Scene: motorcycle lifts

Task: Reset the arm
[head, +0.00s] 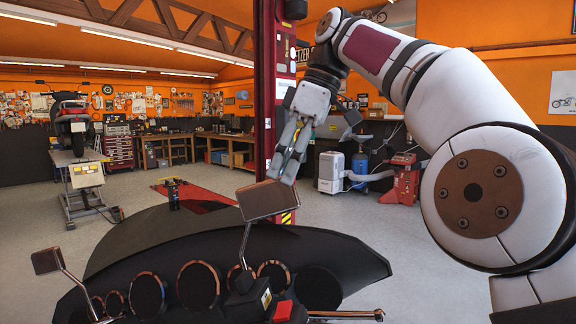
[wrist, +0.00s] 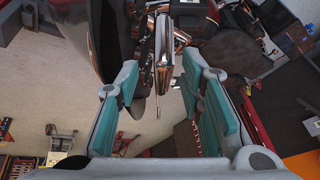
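My gripper (head: 288,155) hangs from my raised arm, fingers pointing down, just above a motorcycle's right mirror (head: 268,200) in the head view. In the wrist view my gripper (wrist: 160,75) is open, with teal pads on two well-parted fingers and nothing held. A flat, edge-on part, apparently the mirror (wrist: 165,50), shows in line with the gap; I cannot tell whether it is between the fingertips or beyond them. My arm (head: 450,100) bends across the right side of the head view.
The motorcycle's black front with round gauges (head: 198,285) fills the near foreground. A small black object (head: 173,193) stands behind it. A dark red lift post (head: 275,85) rises behind my gripper. A red machine (head: 403,178) stands at right.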

